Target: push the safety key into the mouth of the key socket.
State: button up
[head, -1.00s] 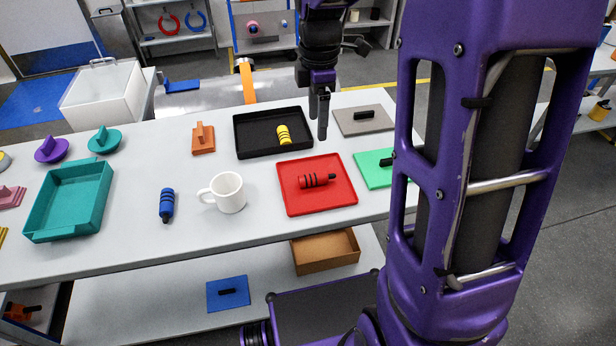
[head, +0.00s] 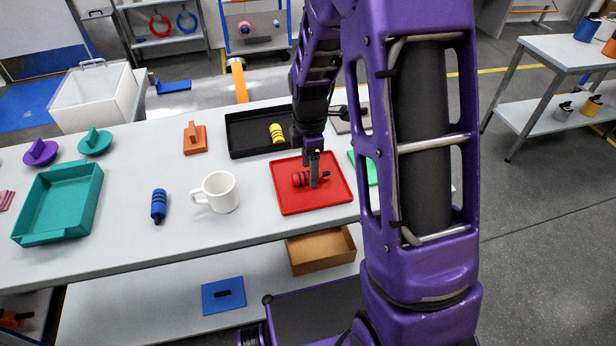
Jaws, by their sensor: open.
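A red cylinder with dark rings and a black tip (head: 299,179), apparently the safety key, lies on its side in the red tray (head: 290,207). My gripper (head: 314,183) points down over the tray, open, its fingers at the right part of the red cylinder. A finger covers part of the cylinder. I cannot tell whether the fingers touch it. Similar cylinders are blue (head: 158,206), on the table, and yellow (head: 277,133), in the black tray. I cannot make out which thing is the key socket.
A white mug (head: 221,191) stands left of the red tray. The black tray (head: 240,147) lies behind it. A teal tray (head: 50,232) is at the left. A green plate (head: 371,170) is partly hidden by my arm. The table's front edge near the blue cylinder is clear.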

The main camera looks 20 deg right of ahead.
jog(key=shift+f, duration=0.8)
grip_shut()
notch_tip(320, 180, up, 10)
jog(key=shift+p, duration=0.35)
jog(key=c, duration=0.6)
grip_release()
grip_shut()
